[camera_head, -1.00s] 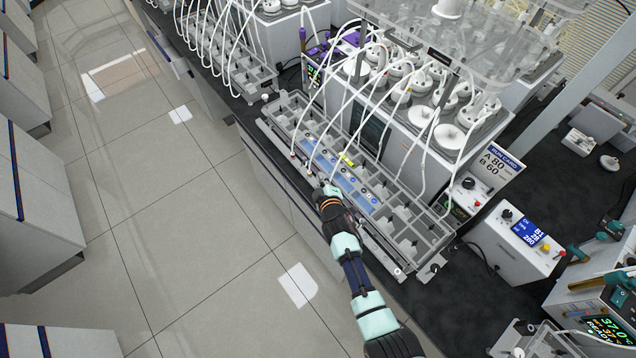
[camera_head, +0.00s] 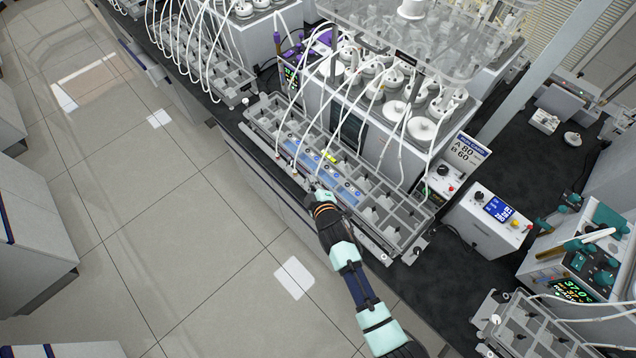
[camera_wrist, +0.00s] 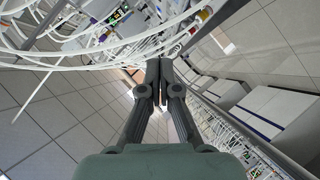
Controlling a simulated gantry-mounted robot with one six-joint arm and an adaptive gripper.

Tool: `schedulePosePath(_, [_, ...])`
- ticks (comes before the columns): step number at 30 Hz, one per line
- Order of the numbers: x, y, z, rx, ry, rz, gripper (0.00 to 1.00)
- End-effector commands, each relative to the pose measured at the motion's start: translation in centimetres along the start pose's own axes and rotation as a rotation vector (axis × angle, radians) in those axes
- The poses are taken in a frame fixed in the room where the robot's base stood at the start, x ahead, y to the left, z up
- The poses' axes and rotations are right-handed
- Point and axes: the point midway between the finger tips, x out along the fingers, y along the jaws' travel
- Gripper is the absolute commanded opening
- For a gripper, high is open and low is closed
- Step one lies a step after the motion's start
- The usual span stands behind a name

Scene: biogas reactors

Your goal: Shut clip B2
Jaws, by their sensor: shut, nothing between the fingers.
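A long grey rack (camera_head: 384,256) stands along the front of the bench in the head view. A blue strip (camera_head: 318,172) with small round parts and a yellow label (camera_head: 330,156) lies inside it. White tubes (camera_head: 345,115) arch from the white-capped reactors (camera_head: 372,65) down to the rack. The clips are too small to tell apart, so I cannot tell which is B2 or whether it is open. My gripper (camera_head: 311,186) is shut and empty at the rack's front edge, beside the blue strip. In the wrist view its fingers (camera_wrist: 160,70) are together, with white tubes close by on the left.
A clear tray (camera_head: 405,40) stands above the reactors. A sign reading A 80, B 60 (camera_head: 466,151) and a white control box (camera_head: 487,222) stand right of the rack. Another rack with tubes (camera_head: 205,75) is at the upper left. The floor in front is clear.

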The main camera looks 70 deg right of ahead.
Motion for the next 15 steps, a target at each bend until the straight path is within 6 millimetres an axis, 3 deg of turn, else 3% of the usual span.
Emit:
schedulePosePath(6, [-3.5, 0.9, 0.2, 0.001, 0.000, 0.000, 0.00])
schedulePosePath(15, [-4.2, 1.1, 0.2, 0.000, 0.001, 0.001, 0.00])
